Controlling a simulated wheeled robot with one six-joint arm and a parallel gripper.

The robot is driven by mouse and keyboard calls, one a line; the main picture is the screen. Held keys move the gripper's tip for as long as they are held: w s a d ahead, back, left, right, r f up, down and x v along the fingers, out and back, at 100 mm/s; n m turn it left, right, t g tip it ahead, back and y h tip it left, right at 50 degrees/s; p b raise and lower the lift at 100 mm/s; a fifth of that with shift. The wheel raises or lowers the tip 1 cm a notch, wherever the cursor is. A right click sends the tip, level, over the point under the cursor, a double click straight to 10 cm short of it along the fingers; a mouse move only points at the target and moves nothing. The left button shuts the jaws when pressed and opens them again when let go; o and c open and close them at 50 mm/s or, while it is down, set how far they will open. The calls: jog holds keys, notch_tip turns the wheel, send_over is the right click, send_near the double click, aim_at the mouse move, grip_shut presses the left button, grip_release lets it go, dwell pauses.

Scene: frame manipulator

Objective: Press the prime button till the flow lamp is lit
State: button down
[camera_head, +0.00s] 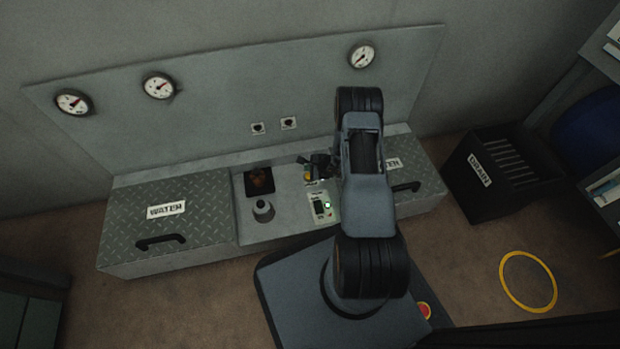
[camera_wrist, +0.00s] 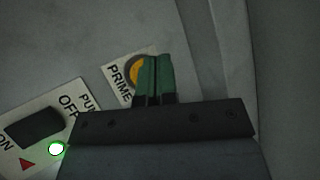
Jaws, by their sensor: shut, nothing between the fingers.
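The prime button (camera_wrist: 135,69) is a yellow-orange round on a white plate marked PRIME in the wrist view, partly hidden by my fingers. In the head view its yellow (camera_head: 307,176) shows beside my gripper (camera_head: 318,167). My gripper (camera_wrist: 154,77) has green fingertips closed together with nothing between them, overlapping the button's right side. I cannot tell whether they touch it. A green lamp (camera_wrist: 56,149) glows beside the black pump switch (camera_wrist: 35,127); it also shows in the head view (camera_head: 327,205). I cannot identify a lamp marked flow.
Two small dark fittings (camera_head: 273,126) sit on the upright panel, below several gauges (camera_head: 158,86). A lidded box marked WATER (camera_head: 200,225) is at the left. A grey knob (camera_head: 263,210) stands in the recess. A black DRAIN crate (camera_head: 479,205) stands on the floor at right.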

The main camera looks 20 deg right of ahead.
jog(key=shift+f, duration=0.95)
jog(key=shift+f, duration=0.2)
dwell(1.4)
jog(key=shift+f, duration=0.25)
jog(key=shift+f, duration=0.4)
dwell(0.7)
jog(key=shift+r, duration=0.15)
jog(key=shift+r+p, duration=0.55)
jog(key=shift+r, duration=0.15)
jog(key=shift+r, duration=0.1)
jog(key=shift+r+p, duration=1.65)
jog(key=shift+r, duration=0.8)
